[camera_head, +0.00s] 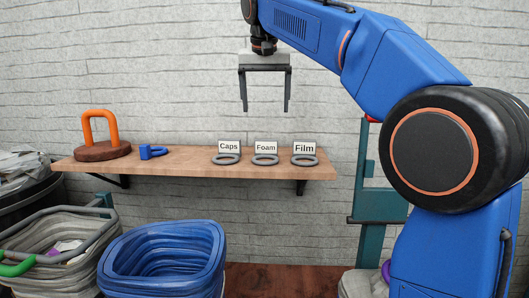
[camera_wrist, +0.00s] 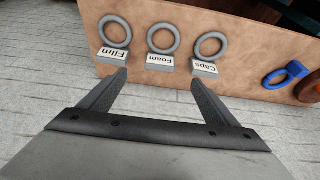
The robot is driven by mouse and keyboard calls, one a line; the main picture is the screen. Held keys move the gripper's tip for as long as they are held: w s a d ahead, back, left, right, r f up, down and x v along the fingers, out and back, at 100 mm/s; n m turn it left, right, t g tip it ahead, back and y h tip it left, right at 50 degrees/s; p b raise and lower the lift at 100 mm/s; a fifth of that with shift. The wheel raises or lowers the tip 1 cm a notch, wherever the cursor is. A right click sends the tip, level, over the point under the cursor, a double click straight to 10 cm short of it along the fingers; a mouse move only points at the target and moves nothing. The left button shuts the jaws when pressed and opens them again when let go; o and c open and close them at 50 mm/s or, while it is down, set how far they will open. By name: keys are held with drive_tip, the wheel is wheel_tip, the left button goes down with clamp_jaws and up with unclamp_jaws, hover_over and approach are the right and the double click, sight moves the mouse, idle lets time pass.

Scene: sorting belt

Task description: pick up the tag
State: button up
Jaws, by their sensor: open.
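Three white tags stand in a row on the wooden shelf (camera_head: 190,167), each with a grey ring at its foot: Caps (camera_head: 229,147), Foam (camera_head: 265,148) and Film (camera_head: 304,148). The wrist view shows them the other way round: Film (camera_wrist: 111,57), Foam (camera_wrist: 160,62) and Caps (camera_wrist: 205,69). My gripper (camera_head: 266,110) is open and empty, its fingers pointing down above the row. In the wrist view the Foam tag lies between the fingertips (camera_wrist: 160,78), with Film and Caps near either tip. I see no contact.
A blue ringed piece (camera_head: 151,152) and an orange handle on a dark round base (camera_head: 103,151) stand on the shelf's left. A blue basket (camera_head: 163,246) and a grey basket (camera_head: 45,250) stand below. The brick wall (camera_head: 170,60) is behind.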

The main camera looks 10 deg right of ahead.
hover_over(266, 146)
drive_tip(key=s, duration=0.3)
drive_tip(key=f, duration=1)
drive_tip(key=shift+w+a, duration=0.2)
drive_tip(key=shift+a, duration=0.1)
drive_tip(key=shift+w+x, duration=0.15)
drive_tip(key=shift+x, duration=1.3)
drive_tip(key=shift+w+x, duration=0.1)
drive_tip(key=shift+x, duration=1.4)
drive_tip(key=shift+r, duration=0.1)
drive_tip(key=c, duration=1.1)
